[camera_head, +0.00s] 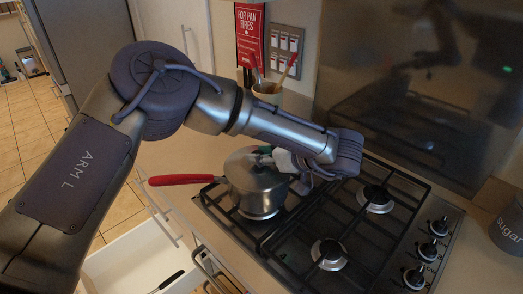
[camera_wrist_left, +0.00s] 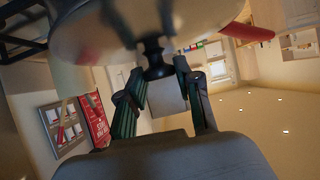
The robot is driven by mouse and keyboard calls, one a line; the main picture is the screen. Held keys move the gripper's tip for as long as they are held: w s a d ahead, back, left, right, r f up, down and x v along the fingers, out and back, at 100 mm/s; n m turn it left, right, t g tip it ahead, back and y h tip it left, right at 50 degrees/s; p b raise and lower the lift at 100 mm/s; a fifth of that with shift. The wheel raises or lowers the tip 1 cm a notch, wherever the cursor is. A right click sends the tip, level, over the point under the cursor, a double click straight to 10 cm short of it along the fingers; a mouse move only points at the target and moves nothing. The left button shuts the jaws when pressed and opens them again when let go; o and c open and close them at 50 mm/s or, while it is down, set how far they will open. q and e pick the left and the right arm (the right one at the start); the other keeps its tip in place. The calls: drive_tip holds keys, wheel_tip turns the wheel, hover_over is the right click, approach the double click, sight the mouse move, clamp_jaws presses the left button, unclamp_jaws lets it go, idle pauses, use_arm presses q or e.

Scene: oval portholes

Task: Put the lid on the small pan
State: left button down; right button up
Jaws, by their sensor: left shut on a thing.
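The small pan (camera_head: 255,192) is steel with a red handle (camera_head: 181,180) pointing left, and stands on the left side of the hob. A silver lid (camera_head: 241,161) is at the pan's top and looks roughly level. I cannot tell whether it rests fully on the rim. My left gripper (camera_head: 266,155) comes in from the right side of the pan and is shut on the lid's knob. In the left wrist view the black knob (camera_wrist_left: 153,50) is between the fingertips, with the pale lid (camera_wrist_left: 105,30) beyond it. The right gripper is not in view.
The hob (camera_head: 290,240) has bare burners to the right and in front of the pan. A utensil pot (camera_head: 268,94) stands behind against the wall. An open drawer (camera_head: 130,265) is at the lower left. A sugar canister (camera_head: 508,228) is at the far right.

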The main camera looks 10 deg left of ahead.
use_arm(q)
drive_tip(key=shift+f+b, duration=0.2)
drive_tip(key=shift+b, duration=0.1)
drive_tip(key=c, duration=0.8)
unclamp_jaws()
drive_tip(key=shift+r, duration=0.15)
drive_tip(key=shift+s+r, duration=0.1)
drive_tip(key=shift+r, duration=0.1)
drive_tip(key=b+v, duration=0.2)
drive_tip(key=v, duration=1)
drive_tip(key=shift+b, duration=0.3)
